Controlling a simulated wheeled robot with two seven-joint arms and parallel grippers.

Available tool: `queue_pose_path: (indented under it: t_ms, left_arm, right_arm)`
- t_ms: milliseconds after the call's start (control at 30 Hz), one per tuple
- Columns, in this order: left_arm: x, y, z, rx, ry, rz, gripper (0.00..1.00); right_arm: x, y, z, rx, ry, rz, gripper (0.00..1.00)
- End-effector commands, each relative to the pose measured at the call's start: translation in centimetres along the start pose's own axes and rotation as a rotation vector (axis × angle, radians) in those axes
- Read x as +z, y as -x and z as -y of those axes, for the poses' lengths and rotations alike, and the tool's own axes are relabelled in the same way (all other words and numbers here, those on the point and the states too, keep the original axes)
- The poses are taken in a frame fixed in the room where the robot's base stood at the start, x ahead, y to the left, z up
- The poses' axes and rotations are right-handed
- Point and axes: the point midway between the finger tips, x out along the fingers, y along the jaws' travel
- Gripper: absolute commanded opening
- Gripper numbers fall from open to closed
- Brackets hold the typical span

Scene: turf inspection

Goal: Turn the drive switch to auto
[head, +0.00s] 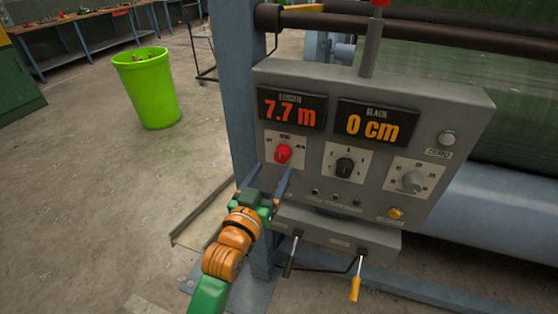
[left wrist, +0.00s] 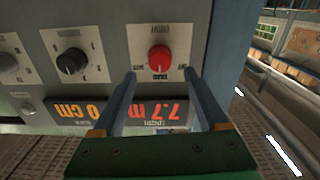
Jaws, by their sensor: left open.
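The red rotary knob (head: 283,154), which I take to be the drive switch, sits on a white label plate below the "7.7 m" display on the grey control panel (head: 310,205). It also shows in the left wrist view (left wrist: 159,58); its small lettering is hard to read. My left gripper (head: 273,168) is open in front of the panel, just below the knob in the head view. In the left wrist view its two fingers (left wrist: 160,74) point toward the knob, one to each side, with nothing between them. Whether they touch the panel cannot be told. My right gripper is not in view.
A black knob (head: 345,166) and a grey knob (head: 412,182) sit to the right of the red one. Small buttons lie below, with two levers, one black (head: 289,265) and one yellow-tipped (head: 355,288), under the panel. A green bin (head: 147,88) stands on open floor at left.

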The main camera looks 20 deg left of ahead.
Motion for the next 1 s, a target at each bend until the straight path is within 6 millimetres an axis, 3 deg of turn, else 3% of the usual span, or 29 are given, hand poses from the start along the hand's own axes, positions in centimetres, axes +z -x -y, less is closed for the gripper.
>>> queue_pose_path:
  t_ms: [100, 233, 600, 867, 900, 1000]
  left_arm:
    - [-0.2, -2.5, 0.0, 0.0, 0.0, 0.001, 0.76]
    - [0.0, -4.5, 0.0, 0.0, 0.0, 0.004, 0.76]
    - [0.1, -5.4, 0.0, 0.0, -0.001, 0.006, 0.76]
    - [0.2, -5.4, 0.0, 0.0, -0.001, 0.006, 0.06]
    - [0.2, -5.4, 0.0, 0.0, -0.001, 0.006, 0.0]
    - [0.2, -5.4, 0.0, 0.0, -0.002, 0.007, 0.0]
  right_arm:
    - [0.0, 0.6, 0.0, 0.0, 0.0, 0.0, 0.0]
    - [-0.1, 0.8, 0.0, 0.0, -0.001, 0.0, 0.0]
    - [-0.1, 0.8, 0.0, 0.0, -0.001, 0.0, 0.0]
    - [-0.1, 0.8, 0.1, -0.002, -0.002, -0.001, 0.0]
    - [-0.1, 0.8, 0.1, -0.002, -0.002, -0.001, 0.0]
    - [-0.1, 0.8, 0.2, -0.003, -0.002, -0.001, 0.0]
